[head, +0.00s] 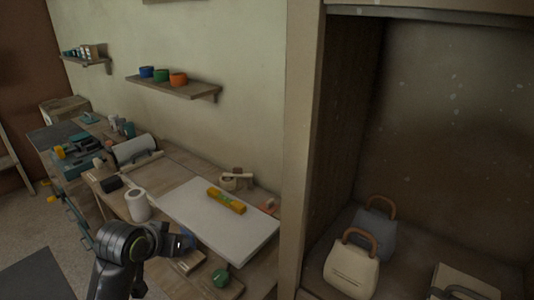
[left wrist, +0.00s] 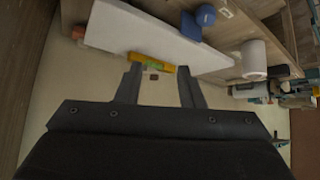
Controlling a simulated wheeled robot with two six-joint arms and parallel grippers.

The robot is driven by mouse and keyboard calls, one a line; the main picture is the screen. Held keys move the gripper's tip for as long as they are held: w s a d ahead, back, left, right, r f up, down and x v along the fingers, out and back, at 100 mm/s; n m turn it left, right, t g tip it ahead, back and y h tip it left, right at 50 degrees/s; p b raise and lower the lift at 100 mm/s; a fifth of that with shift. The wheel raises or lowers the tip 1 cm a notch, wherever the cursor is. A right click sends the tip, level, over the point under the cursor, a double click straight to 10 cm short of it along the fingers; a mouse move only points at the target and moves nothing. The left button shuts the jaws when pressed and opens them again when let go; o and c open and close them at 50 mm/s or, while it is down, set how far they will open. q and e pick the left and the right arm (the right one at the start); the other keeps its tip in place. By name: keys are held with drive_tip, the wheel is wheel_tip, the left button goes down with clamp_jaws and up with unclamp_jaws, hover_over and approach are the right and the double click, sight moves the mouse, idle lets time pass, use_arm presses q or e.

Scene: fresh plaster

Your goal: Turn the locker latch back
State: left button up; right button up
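A tall wooden cabinet (head: 299,150), which may be the locker, stands open at the right of the head view. I see no latch on it in either view. My left arm rises at the lower left of the head view, in front of the workbench; its fingertips cannot be made out there. In the left wrist view my left gripper (left wrist: 159,82) is open, with its two fingers apart and nothing held. A yellow level (left wrist: 152,62) shows beyond the fingertips, not between them. My right gripper is in neither view.
A cream bag (head: 351,268) and a grey bag (head: 374,236) stand inside the cabinet. The workbench holds a white board (head: 215,217), a paper roll (head: 138,206) and several tools. A wall shelf (head: 172,88) with three pots hangs above.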

use_arm(q)
drive_tip(key=w+d+r+m+t+h, duration=0.1)
drive_tip(key=w+d+r, duration=0.25)
drive_tip(key=r, duration=0.85)
drive_tip(key=w+d+r+t+h, duration=0.15)
drive_tip(key=w+r, duration=0.25)
drive_tip(key=r, duration=0.7)
drive_tip(key=w+d+r+m+t, duration=0.1)
drive_tip(key=w+d+r, duration=0.2)
drive_tip(key=r, duration=0.9)
drive_tip(key=s+d+r+m+t+h, duration=0.15)
drive_tip(key=s+r, duration=0.35)
drive_tip(key=r, duration=0.5)
drive_tip(key=s+d+r+h, duration=0.15)
drive_tip(key=s+r, duration=0.25)
drive_tip(key=r, duration=0.7)
drive_tip(key=s+d+r+m+t+h, duration=0.15)
drive_tip(key=s+r, duration=0.35)
drive_tip(key=r, duration=0.5)
drive_tip(key=s+d+r+m+h, duration=0.1)
drive_tip(key=s+r, duration=0.5)
drive_tip(key=s, duration=0.3)
drive_tip(key=s+r+h, duration=0.1)
drive_tip(key=s+r, duration=0.6)
drive_tip(key=s, duration=0.1)
drive_tip(key=p+x, duration=0.9)
drive_tip(key=x, duration=0.8)
drive_tip(key=shift+w+d+f, duration=0.2)
drive_tip(key=shift+d+f, duration=0.1)
drive_tip(key=shift+d, duration=0.1)
